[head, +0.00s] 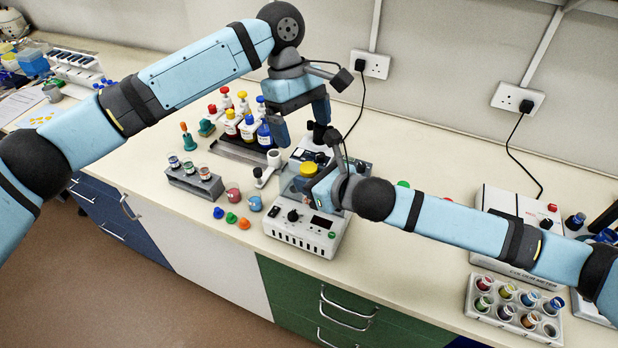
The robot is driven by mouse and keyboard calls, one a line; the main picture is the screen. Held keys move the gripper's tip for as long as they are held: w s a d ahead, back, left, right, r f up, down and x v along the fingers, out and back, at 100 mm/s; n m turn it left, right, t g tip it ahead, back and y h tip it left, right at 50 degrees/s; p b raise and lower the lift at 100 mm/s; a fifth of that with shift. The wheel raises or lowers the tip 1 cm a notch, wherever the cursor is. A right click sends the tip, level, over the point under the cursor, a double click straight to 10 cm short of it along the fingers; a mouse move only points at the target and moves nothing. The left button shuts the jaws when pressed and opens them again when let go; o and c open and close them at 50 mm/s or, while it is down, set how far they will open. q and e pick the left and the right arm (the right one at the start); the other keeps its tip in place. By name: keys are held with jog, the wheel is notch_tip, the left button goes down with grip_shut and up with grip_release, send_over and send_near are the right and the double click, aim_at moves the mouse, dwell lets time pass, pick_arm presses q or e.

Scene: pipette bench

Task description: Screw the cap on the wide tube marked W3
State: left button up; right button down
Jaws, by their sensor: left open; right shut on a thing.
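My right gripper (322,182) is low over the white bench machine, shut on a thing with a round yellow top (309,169). The gripper and wrist hide most of that thing, so I cannot tell whether it is a cap alone or a capped tube. My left gripper (301,122) is open, fingers down, above and behind the yellow top, apart from it. A grey rack (194,185) to the left holds several wide tubes (189,167). No W3 mark is readable. Loose blue (218,213), green (231,217) and orange (244,223) caps lie on the bench.
The white machine (300,240) with knobs stands under my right gripper. Dropper bottles (248,128) stand in a rack behind. Small pink (233,195) and blue (255,203) items sit near the caps. A tray of jars (512,330) is at the lower right. The front-left bench is clear.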

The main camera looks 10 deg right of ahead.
pick_arm(q)
jog(key=v, duration=0.8)
jog(key=shift+r, duration=0.1)
